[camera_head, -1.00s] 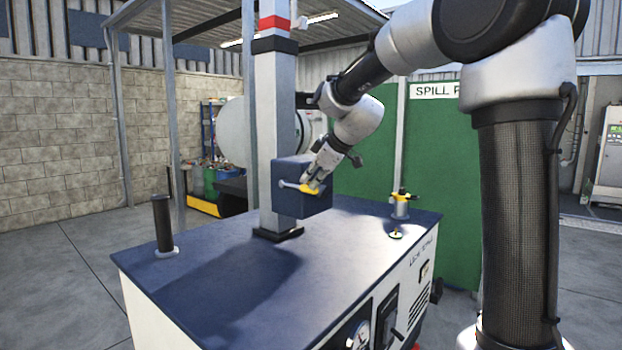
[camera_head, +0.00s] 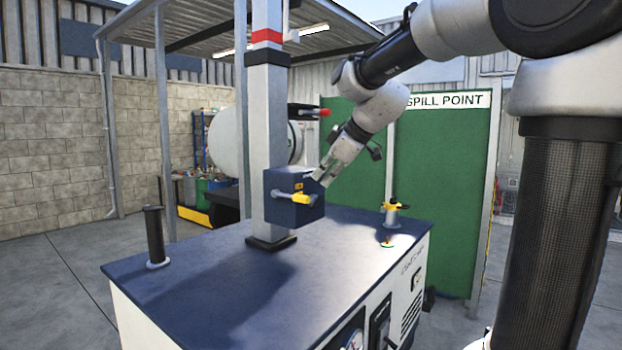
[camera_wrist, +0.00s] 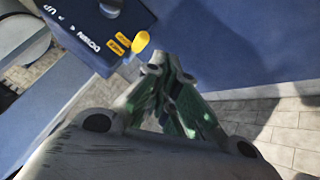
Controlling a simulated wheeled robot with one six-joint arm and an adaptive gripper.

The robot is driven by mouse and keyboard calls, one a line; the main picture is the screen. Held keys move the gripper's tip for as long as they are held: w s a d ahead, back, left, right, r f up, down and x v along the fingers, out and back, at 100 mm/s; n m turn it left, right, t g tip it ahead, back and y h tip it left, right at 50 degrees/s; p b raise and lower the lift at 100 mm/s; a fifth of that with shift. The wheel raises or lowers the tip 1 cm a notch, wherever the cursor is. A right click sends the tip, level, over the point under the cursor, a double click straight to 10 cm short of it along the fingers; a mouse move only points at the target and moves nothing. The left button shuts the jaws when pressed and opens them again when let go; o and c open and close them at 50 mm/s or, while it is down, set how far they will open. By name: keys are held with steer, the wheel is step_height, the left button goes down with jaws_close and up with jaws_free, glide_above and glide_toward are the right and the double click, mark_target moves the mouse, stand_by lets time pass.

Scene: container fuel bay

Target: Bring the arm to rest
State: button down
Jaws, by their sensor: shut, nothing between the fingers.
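My gripper (camera_head: 324,178) is shut and empty in the head view. It is at the upper right of a dark blue box (camera_head: 284,212) on the grey post, close to the box; I cannot tell whether they touch. A lever with a yellow grip (camera_head: 301,198) sticks out of the front of the box. In the wrist view my gripper (camera_wrist: 165,72) points toward the blue box (camera_wrist: 75,30), which has white lettering and yellow labels. The yellow grip (camera_wrist: 141,41) shows just beyond the fingertips, with a gap between them.
The post (camera_head: 267,120) stands on a blue-topped cabinet (camera_head: 200,290). A black upright handle (camera_head: 154,235) is at the left and a yellow-topped fitting (camera_head: 393,207) at the right. A dark nozzle with a red tip (camera_head: 318,112) juts from behind the post. Green panels (camera_head: 450,170) stand behind.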

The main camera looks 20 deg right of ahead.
steer(key=shift+s+d+r, duration=0.1)
steer(key=shift+s+d, duration=0.15)
steer(key=shift+s, duration=0.2)
steer(key=s+d+f+m+g+h, duration=0.1)
steer(key=s+d+f+m, duration=0.1)
steer(key=s, duration=0.7)
steer(key=s+d+f+m+g+h, duration=0.1)
steer(key=s+f+m, duration=0.4)
steer(key=s, duration=0.5)
steer(key=s+d+f+m+g+h, duration=0.1)
steer(key=s+d+f+m, duration=0.2)
steer(key=s+f, duration=0.4)
steer(key=shift+s+d+m+g+h, duration=0.2)
steer(key=shift+s+m+g+h, duration=0.15)
steer(key=shift+s+m, duration=0.6)
